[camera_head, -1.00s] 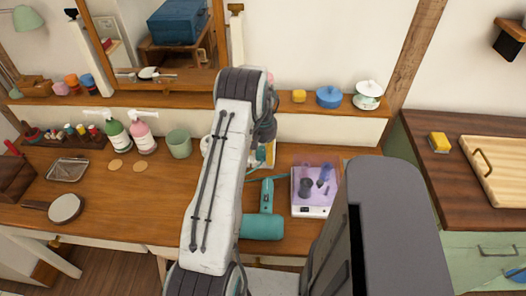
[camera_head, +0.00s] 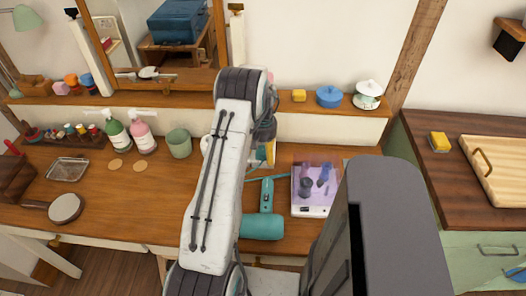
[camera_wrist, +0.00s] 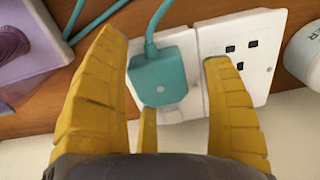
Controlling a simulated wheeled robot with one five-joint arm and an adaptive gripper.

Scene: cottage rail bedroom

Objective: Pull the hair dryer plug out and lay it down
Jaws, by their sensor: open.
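The teal hair dryer plug (camera_wrist: 157,75) is at the left outlet of the white double socket (camera_wrist: 262,25) in the wrist view, its cord running up. I cannot tell how deep its pins sit. My gripper (camera_wrist: 163,52) is open, with one yellow finger left of the plug and one right, a gap visible on the right. In the head view my gripper (camera_head: 266,155) is mostly hidden behind my arm. The teal hair dryer (camera_head: 263,226) lies on the wooden dressing table (camera_head: 120,205), with its cord (camera_head: 280,177) behind it.
A purple-topped device (camera_head: 315,187) stands right of the dryer. A green cup (camera_head: 179,143) and two pump bottles (camera_head: 141,137) stand left of my arm. A white rounded object (camera_wrist: 305,50) is right of the socket.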

